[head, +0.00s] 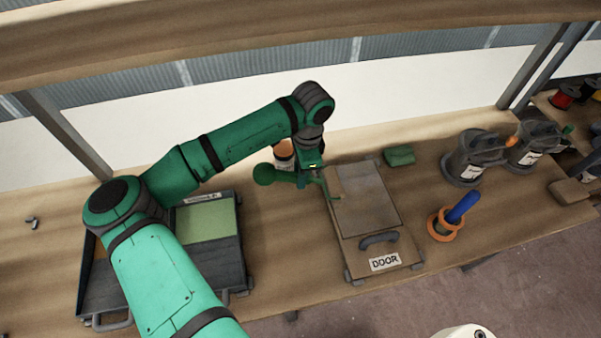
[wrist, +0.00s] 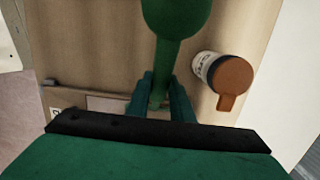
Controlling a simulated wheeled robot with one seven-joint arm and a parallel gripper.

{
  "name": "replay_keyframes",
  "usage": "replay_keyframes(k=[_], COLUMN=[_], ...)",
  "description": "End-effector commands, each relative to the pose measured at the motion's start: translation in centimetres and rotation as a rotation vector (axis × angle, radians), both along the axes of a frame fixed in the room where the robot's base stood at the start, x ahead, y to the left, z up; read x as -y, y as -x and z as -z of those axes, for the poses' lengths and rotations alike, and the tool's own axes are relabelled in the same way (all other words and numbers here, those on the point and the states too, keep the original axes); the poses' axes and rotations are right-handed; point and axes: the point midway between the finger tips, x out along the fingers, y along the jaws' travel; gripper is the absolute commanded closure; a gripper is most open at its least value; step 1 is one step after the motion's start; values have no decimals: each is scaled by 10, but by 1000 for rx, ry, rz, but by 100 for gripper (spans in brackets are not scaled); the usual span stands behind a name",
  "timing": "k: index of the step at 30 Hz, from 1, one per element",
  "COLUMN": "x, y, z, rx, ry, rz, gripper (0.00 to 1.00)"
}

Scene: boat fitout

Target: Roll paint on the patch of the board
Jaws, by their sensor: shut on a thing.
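My gripper (head: 308,178) is shut on a green roller handle (head: 266,174) and holds it beside the upper left edge of the board. In the wrist view, the handle (wrist: 175,25) runs up between my two fingers (wrist: 161,95), with its round end toward the top. A thin green rod (head: 331,192) shows at the board's left edge; I cannot make out the roller head or tell whether it touches. The board (head: 350,250) is brown, marked DOOR, with a dark handle. A rectangular brown patch (head: 370,200) lies on it, without visible paint.
A black tray (head: 238,270) with a pale green area stands left, partly behind my arm. An orange-topped can (head: 284,150) stands behind the gripper, also in the wrist view (wrist: 230,75). A green block (head: 399,155), blue-handled item (head: 462,207) and grey canisters (head: 473,157) are right.

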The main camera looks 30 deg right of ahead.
Motion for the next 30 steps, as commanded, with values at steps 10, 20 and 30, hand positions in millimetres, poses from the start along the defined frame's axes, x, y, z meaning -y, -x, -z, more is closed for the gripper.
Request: replay_keyframes(k=[10,20,30], x=[-2,7,42], y=[-1,2,10], z=[6,9,7], rx=[-1,-1,-1], ry=[0,1,1], rz=[-3,4,4], gripper=[100,100,100])
